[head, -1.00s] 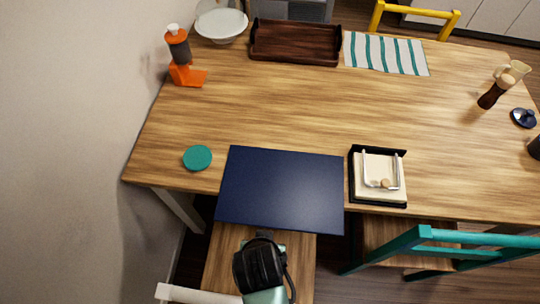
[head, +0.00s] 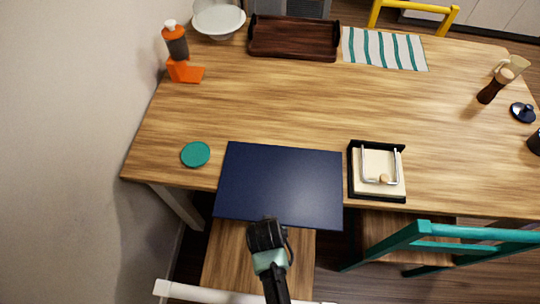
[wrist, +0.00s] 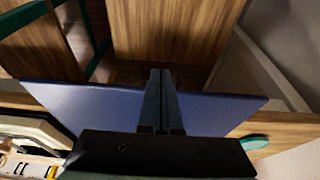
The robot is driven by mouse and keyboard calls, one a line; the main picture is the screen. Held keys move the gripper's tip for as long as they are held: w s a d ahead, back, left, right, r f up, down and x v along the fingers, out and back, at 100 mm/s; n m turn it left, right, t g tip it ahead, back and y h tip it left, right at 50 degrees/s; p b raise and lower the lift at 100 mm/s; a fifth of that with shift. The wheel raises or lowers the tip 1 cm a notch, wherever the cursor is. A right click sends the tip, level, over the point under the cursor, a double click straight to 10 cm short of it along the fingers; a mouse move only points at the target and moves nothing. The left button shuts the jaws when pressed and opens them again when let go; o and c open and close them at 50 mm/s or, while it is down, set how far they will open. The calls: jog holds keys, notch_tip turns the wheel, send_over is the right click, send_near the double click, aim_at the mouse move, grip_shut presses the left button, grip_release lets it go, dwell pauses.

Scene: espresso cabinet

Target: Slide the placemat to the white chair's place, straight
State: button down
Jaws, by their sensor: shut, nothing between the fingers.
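The navy placemat (head: 285,178) lies at the table's front edge, its near edge overhanging above the white chair's wooden seat. It looks slightly turned against the table edge. The white chair (head: 190,291) stands at the front left, its back rail at the bottom of the head view. In the wrist view the placemat (wrist: 100,103) spreads below the shut, empty fingers (wrist: 161,73). Whether the fingertips touch it, I cannot tell.
A teal coaster (head: 195,154) lies left of the placemat. A black napkin holder (head: 377,171) stands close to its right edge. A teal chair (head: 450,240) is at the front right. The table (head: 290,110) behind the placemat is clear up to the brown tray (head: 293,40).

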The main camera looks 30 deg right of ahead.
aim_at(273, 205)
jog(key=shift+w+d, duration=0.1)
jog(key=shift+w, duration=0.1)
jog(key=w+d, duration=0.1)
jog(key=w, duration=0.1)
jog(key=w+d+b, duration=0.1)
jog(key=w, duration=0.1)
jog(key=w+d, duration=0.1)
jog(key=d, duration=0.1)
jog(key=shift+w+b, duration=0.4)
jog(key=shift+s+a, duration=0.1)
